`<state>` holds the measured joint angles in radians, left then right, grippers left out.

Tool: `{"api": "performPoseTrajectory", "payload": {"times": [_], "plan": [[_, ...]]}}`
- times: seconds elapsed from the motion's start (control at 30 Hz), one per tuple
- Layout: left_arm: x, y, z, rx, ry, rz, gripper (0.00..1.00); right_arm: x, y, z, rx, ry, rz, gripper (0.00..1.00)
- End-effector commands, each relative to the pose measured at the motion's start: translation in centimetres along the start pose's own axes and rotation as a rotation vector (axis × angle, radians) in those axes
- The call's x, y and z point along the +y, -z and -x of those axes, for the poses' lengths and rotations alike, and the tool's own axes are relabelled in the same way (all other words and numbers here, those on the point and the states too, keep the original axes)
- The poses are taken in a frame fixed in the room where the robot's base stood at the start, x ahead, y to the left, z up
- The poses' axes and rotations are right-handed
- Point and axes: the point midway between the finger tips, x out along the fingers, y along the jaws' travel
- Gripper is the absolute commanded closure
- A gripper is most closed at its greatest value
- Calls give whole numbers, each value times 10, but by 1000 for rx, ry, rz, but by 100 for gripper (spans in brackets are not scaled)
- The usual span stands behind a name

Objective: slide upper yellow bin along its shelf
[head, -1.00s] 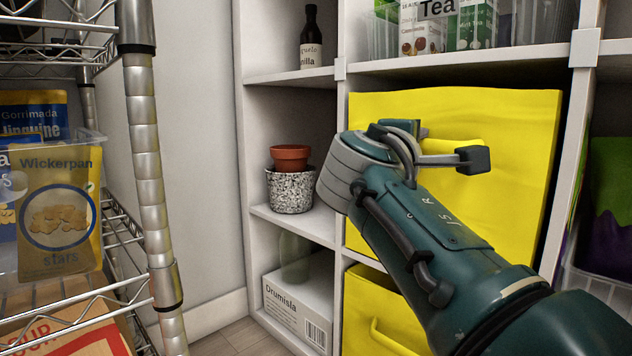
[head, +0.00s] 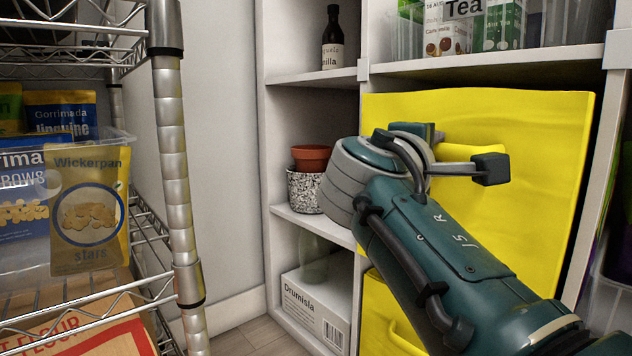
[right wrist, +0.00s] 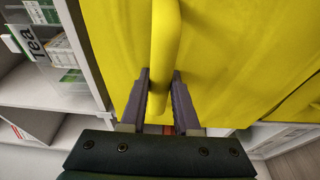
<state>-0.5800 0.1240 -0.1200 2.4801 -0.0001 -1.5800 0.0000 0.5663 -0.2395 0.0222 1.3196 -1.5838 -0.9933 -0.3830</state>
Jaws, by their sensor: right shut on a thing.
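The upper yellow bin (head: 535,125) sits in the middle column of the white shelf unit, its front face and handle (head: 466,151) toward me. Its front stands out past the left divider. My right gripper (head: 458,155) is shut on the handle, and my right arm covers the bin's lower left part. In the right wrist view, the two fingers of the right gripper (right wrist: 160,92) lie on either side of the handle (right wrist: 164,50), against the yellow bin front (right wrist: 230,55). My left gripper is not in view.
A lower yellow bin (head: 382,315) sits below, partly hidden by my arm. A clear bin with tea boxes (head: 497,25) stands above. A terracotta pot (head: 311,157) and a white box (head: 312,305) are at the left. A wire rack post (head: 172,150) stands near on the left.

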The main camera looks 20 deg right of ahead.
Motion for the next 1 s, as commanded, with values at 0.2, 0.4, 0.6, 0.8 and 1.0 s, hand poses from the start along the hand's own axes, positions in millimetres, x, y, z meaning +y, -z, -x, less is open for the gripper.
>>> {"api": "performPoseTrajectory", "payload": {"times": [0.2, 0.4, 0.6, 0.8, 1.0], "plan": [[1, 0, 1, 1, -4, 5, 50, 2, 3, 8, 3, -6, 1, 100], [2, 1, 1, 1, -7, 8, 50, 3, 5, 14, 3, -7, 0, 100], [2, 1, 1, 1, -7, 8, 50, 3, 6, 20, 4, -7, -1, 100], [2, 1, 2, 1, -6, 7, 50, 3, 8, 26, 2, -6, -2, 100], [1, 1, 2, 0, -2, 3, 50, 2, 10, 32, 3, -6, -1, 100]]}}
